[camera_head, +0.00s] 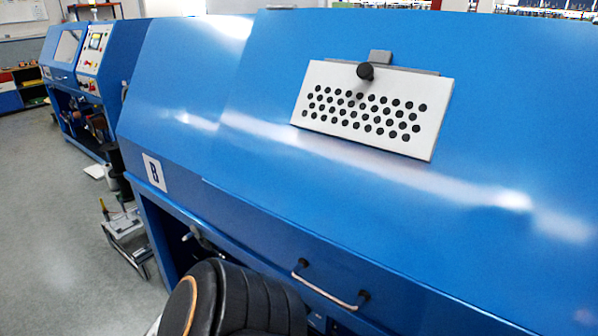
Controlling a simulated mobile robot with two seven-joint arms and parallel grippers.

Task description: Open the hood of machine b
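Machine b is the large blue machine (180,120) filling the middle and right of the head view, marked with a white "B" label (154,172). Its hood (340,190) is a broad sloping blue cover that looks down and shut. A bar handle (330,287) with black ends is at the hood's lower front edge. Neither of my grippers shows. A black ribbed part close to the camera at the bottom hides some of the machine's lower front.
Another blue machine (62,47) with a control panel (95,42) stands at the far left. A small metal cart (128,232) stands by machine b's left end. Grey floor (45,215) is open on the left.

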